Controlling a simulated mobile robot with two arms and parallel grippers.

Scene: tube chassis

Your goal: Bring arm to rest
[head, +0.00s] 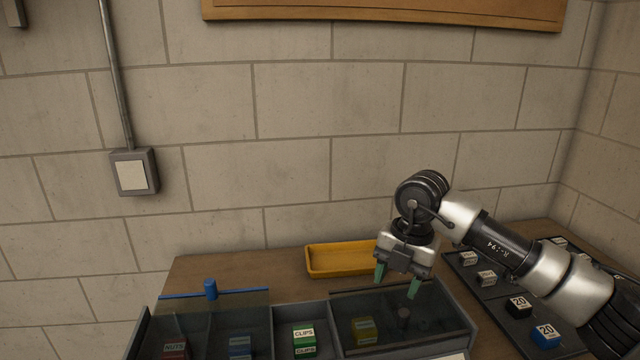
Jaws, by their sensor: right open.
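My right arm comes in from the right side of the head view. Its gripper (396,284) points down with green fingertips set apart, open and with nothing between them. It hangs over the right part of a dark compartment box, above a dark knob (403,317) on the box's clear lid. Whether the fingertips touch anything there I cannot tell. My left gripper is not in view.
The dark box (272,322) holds a green CLIPS block (304,340), a yellow block (363,330), a blue block (241,346) and a NUTS block (174,349). A yellow tray (340,262) lies behind. Labelled weights (519,306) sit right.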

